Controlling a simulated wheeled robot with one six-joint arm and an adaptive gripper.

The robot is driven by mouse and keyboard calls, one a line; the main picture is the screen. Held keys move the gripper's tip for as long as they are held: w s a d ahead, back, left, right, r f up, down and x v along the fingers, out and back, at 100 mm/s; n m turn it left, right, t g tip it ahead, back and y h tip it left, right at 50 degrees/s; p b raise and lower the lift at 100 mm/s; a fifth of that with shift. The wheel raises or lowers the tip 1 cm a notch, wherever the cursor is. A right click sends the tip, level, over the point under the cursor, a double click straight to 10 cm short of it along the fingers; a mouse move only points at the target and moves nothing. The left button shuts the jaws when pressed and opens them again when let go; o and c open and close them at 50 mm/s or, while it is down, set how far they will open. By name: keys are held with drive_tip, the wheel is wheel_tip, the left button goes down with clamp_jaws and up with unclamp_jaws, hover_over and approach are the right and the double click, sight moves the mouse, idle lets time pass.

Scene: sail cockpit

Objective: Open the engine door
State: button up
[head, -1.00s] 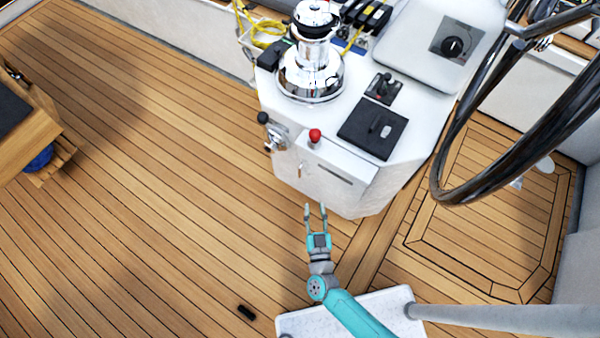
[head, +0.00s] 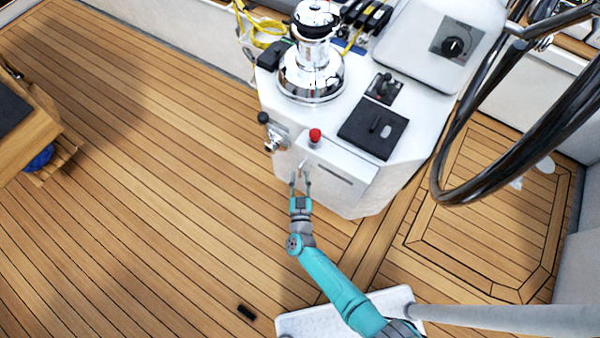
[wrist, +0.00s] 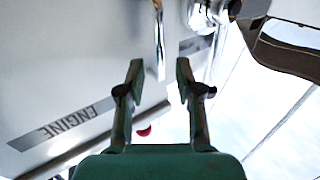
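The engine door (head: 345,182) is a white panel on the console's front and looks closed. It carries a grey strip label reading ENGINE, upside down in the wrist view (wrist: 72,123). A slim metal handle (head: 303,165) stands at the door's left side; it also shows in the wrist view (wrist: 158,40). My gripper (head: 300,176) is just below the handle in the head view. In the wrist view my gripper (wrist: 159,66) is open, with the handle's end showing between the fingertips. No contact is clear.
A black-knobbed lever (head: 272,136) sits left of the door, and a red knob (head: 315,135) sits above it. The steering wheel (head: 500,180) is to the right. A white step (head: 300,322) lies near my arm. The wooden deck (head: 150,190) on the left is mostly clear.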

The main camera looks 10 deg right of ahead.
drive_tip(key=shift+w+d, duration=0.2)
drive_tip(key=shift+w, duration=0.8)
clamp_jaws()
drive_tip(key=shift+s, duration=0.15)
